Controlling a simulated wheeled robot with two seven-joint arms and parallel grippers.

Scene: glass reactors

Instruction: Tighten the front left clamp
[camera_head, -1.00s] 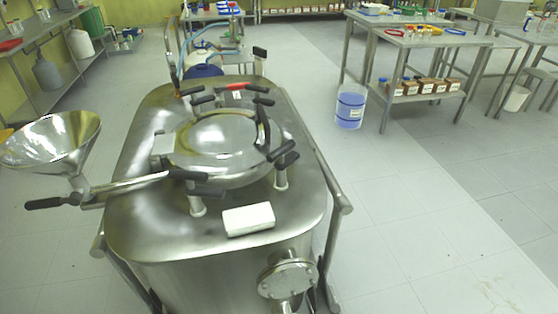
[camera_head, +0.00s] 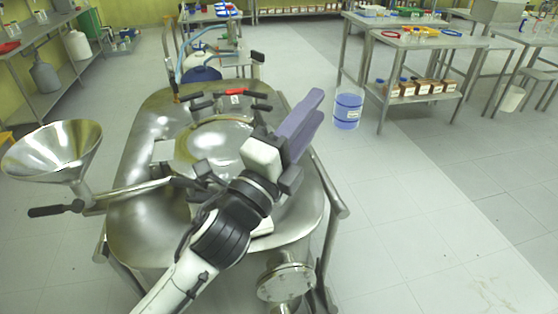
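The steel reactor (camera_head: 140,225) stands in the middle with a round shiny lid (camera_head: 200,145). Clamps with black handles sit around the lid. The back clamp handles (camera_head: 200,105) are in plain view. The front left clamp area is mostly hidden behind my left arm. My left gripper (camera_head: 318,105), with two purple fingers, is above the right side of the lid and points up and right. Its fingers lie close side by side with nothing seen between them; whether they are apart is unclear. It appears clear of the clamps. My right gripper is not in view.
A steel funnel (camera_head: 55,150) on a pipe with a black-handled valve (camera_head: 55,210) sticks out left of the reactor. A flanged port (camera_head: 285,282) is at the front. A blue-and-white container (camera_head: 347,110) stands on open floor at right, near a steel table (camera_head: 425,42).

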